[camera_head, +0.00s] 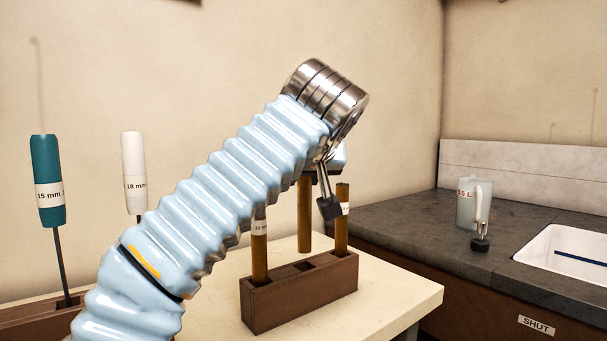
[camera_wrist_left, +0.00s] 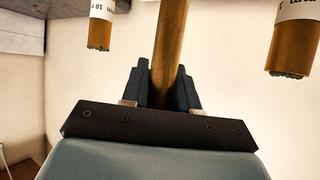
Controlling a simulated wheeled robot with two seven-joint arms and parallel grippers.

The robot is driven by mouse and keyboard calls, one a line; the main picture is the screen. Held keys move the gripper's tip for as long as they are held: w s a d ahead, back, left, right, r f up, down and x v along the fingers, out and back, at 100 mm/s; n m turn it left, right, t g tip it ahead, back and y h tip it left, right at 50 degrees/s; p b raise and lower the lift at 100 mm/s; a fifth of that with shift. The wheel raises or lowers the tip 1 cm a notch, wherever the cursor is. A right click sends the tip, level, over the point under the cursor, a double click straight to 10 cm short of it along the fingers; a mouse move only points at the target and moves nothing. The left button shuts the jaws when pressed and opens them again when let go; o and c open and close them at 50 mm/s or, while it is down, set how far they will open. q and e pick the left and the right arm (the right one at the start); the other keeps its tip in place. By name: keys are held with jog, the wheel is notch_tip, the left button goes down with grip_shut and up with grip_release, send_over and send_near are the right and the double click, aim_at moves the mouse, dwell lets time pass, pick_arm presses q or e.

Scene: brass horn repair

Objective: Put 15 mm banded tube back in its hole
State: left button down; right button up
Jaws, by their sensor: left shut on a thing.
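My left gripper (camera_head: 326,203) is shut on a brown, brass-coloured tube (camera_head: 304,222). In the left wrist view the tube (camera_wrist_left: 170,40) stands between the dark fingers (camera_wrist_left: 162,88). The tube hangs upright with its lower end in view, just above or behind the rack; I cannot tell which. Its upper part and any band are hidden by my gripper and arm. The brown wooden rack (camera_head: 300,300) has square holes in its top, with an empty one near the middle. Similar tubes with white bands stand at its left (camera_head: 259,250) and right (camera_head: 342,232) ends. My right gripper is out of view.
The rack stands on a pale table (camera_head: 390,298). At the left, a teal-handled tool (camera_head: 46,175) and a white-handled tool (camera_head: 133,170) stand upright. A dark counter (camera_head: 410,215) at the right holds a jug (camera_head: 467,208) and a white sink (camera_head: 560,240).

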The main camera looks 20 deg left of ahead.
aim_at(309, 227)
pick_arm(q)
jog(key=shift+f, duration=0.1)
dwell(0.6)
jog(key=shift+f+b, duration=3.05)
jog(key=shift+f, duration=0.4)
jog(key=shift+s+d+f+b, duration=0.1)
jog(key=shift+d+f+b, duration=0.1)
jog(key=shift+f+b, duration=0.4)
jog(key=shift+s+d+f+b, duration=0.1)
jog(key=shift+d+f+b, duration=0.05)
jog(key=shift+f+b, duration=0.2)
jog(key=shift+d+f+b, duration=0.1)
jog(key=shift+f+b, duration=0.15)
jog(key=shift+b, duration=0.05)
jog(key=shift+r, duration=0.15)
